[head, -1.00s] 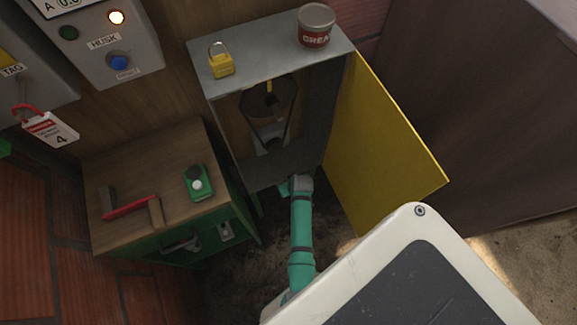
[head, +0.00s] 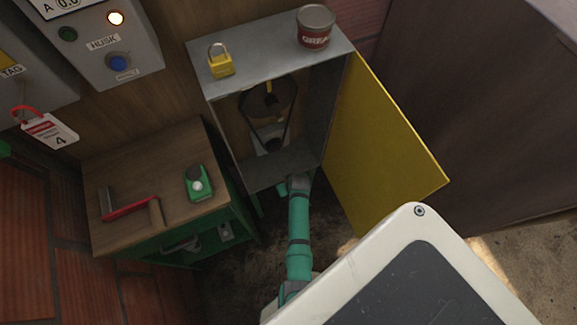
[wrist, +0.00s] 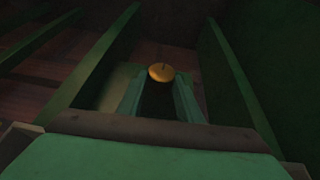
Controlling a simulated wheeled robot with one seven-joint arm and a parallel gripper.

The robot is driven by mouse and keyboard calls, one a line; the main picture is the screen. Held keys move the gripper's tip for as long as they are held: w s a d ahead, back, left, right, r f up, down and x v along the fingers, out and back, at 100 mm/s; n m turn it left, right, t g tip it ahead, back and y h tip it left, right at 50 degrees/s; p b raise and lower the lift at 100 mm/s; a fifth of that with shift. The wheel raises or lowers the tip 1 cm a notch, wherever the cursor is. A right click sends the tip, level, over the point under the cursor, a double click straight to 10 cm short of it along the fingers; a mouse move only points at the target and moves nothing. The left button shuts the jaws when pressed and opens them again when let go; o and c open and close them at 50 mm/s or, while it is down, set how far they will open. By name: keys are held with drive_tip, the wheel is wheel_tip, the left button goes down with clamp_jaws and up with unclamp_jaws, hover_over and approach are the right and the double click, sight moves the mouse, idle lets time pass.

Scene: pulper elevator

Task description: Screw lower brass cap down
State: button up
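The brass cap (wrist: 161,73) shows in the wrist view as a small round gold-coloured disc with a thin dark mark at its top. My gripper (wrist: 161,83) points at it with two greenish fingers apart and a dark gap between them. The cap appears at the far end of this gap, near the fingertips. I cannot tell whether the fingers touch it. In the head view my arm reaches under the front of the open grey cabinet (head: 225,125), and the fingertips and the cap are hidden there.
The yellow door (head: 385,150) stands open at the right of the cabinet. A padlock (head: 221,65) and a grease tin (head: 315,28) stand on top. Green walls (wrist: 245,80) flank the gripper closely.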

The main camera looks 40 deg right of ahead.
drive_tip(key=shift+s+d+f+y, duration=0.1)
drive_tip(key=shift+d+y, duration=0.15)
drive_tip(key=shift+y, duration=0.65)
drive_tip(key=shift+m+t+y, duration=0.3)
drive_tip(key=shift+y, duration=0.3)
drive_tip(key=o, duration=1)
drive_tip(key=shift+o, duration=0.2)
drive_tip(key=shift+s+d+r, duration=0.15)
drive_tip(key=shift+s+r, duration=0.15)
drive_tip(key=shift+r, duration=0.15)
drive_tip(key=a+v, duration=0.1)
drive_tip(key=v, duration=0.8)
drive_tip(key=shift+d+r, duration=0.25)
drive_tip(key=shift+r, duration=0.1)
